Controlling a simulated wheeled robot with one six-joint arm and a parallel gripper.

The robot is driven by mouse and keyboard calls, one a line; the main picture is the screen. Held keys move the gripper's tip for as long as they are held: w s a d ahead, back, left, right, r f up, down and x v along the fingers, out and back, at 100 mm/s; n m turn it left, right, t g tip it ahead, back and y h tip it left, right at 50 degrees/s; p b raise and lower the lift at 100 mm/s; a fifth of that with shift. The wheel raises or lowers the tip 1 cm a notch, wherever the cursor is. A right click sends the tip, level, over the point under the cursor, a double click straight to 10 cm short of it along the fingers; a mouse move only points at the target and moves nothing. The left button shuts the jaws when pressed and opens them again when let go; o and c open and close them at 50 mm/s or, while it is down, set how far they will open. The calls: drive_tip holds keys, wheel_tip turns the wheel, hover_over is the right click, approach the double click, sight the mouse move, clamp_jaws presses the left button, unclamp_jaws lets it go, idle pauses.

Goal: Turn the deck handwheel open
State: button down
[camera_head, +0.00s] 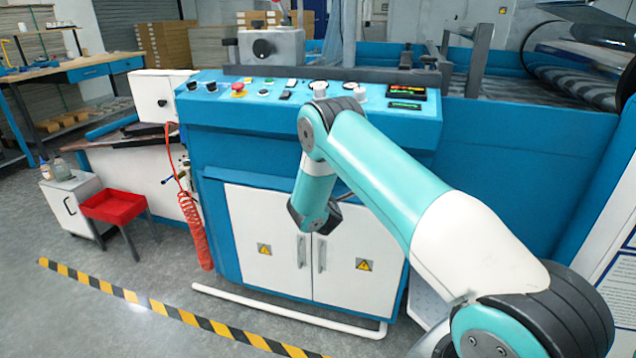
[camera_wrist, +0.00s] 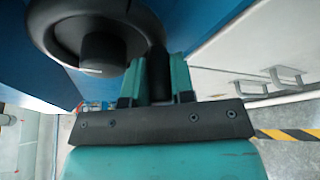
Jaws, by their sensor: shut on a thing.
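In the wrist view the black handwheel (camera_wrist: 98,48) with its round hub is at the upper left, close to the camera against a blue panel. Its upper edge is cut off by the frame. A dark upright grip (camera_wrist: 157,47) stands at the wheel's right rim. My gripper (camera_wrist: 158,68) has its two teal fingers on either side of this grip and is shut on it. In the head view my teal and white arm reaches down in front of the machine. Neither my gripper's fingers nor the held wheel can be made out there.
The blue control desk (camera_head: 218,97) has several buttons and small displays. White cabinet doors (camera_head: 258,215) with handles are below it. Open floor lies at the front left.

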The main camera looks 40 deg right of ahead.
drive_tip(key=shift+s+d+r+n+p, duration=0.1)
drive_tip(key=shift+s+r+n+p, duration=0.1)
drive_tip(key=shift+n+p, duration=0.25)
drive_tip(key=shift+d+f+g, duration=0.1)
drive_tip(key=shift+g, duration=0.2)
drive_tip(key=c, duration=1.2)
unclamp_jaws()
drive_tip(key=shift+c, duration=0.2)
drive_tip(key=shift+s, duration=0.1)
drive_tip(key=b+v, duration=0.7)
drive_tip(key=v, duration=1)
drive_tip(key=shift+s, duration=0.1)
